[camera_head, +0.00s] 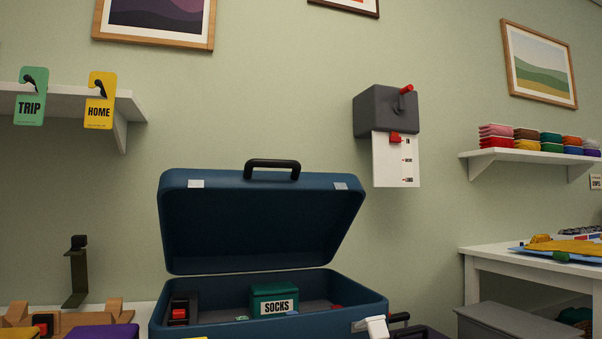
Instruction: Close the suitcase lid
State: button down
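A dark blue suitcase (350,296) stands open at the lower middle of the head view. Its lid (262,226) is raised and leans back, with a black handle (272,164) at its top edge and two pale latch plates on its rim. Inside the base sit a green box labelled SOCKS (274,300), a black item with a red part (180,312) at the left, and small red and blue bits. The front of the base is cut off by the lower picture edge. My gripper is not in view.
A grey wall box with a red-tipped crank (386,112) hangs right of the lid. Shelves with TRIP (30,104) and HOME (99,108) tags and folded clothes (530,139) flank it. A purple item (104,331) lies left; a white table (480,262) stands right.

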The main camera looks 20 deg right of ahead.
aim_at(212, 221)
jog(key=u, duration=1.45)
jog(key=i, duration=0.6)
jog(key=z, duration=2.05)
